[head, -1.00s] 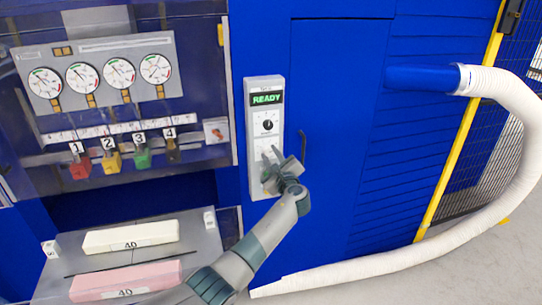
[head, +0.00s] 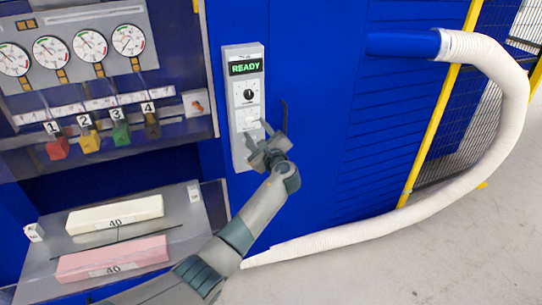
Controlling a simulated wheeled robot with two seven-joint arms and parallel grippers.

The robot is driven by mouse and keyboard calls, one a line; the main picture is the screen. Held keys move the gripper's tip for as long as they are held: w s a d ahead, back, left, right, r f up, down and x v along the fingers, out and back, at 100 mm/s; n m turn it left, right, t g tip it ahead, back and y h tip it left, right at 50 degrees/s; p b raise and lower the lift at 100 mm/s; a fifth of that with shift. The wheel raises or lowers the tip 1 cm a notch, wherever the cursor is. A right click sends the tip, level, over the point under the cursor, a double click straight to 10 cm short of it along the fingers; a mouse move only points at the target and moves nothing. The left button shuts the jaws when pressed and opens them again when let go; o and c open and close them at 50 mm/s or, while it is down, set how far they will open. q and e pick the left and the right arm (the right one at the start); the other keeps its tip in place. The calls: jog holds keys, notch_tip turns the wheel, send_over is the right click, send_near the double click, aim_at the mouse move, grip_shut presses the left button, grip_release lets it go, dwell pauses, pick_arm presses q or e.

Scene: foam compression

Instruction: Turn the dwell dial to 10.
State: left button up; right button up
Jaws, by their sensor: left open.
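The control panel (head: 240,150) is a narrow white upright box on the blue machine front, with a lit display (head: 245,67) reading READY. Below the display is a round black dial (head: 248,94) with a white pointer mark; its setting is too small to read. My left gripper (head: 257,133) is open and empty, just below the dial and in front of the panel's lower half. It hides part of the panel there. I cannot tell whether it touches the panel. My right gripper does not show.
A tray (head: 190,228) at lower left holds a cream foam block (head: 115,213) and a pink foam block (head: 112,260), both labelled 40. Gauges (head: 90,45) and numbered coloured blocks (head: 90,142) are at upper left. A white hose (head: 510,120) curves at right.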

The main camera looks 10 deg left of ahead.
pick_arm(q)
jog(key=b+v, duration=0.3)
jog(key=v, duration=1)
jog(key=shift+s+d+b, duration=0.2)
jog(key=shift+s+b, duration=0.05)
jog(key=shift+b, duration=0.1)
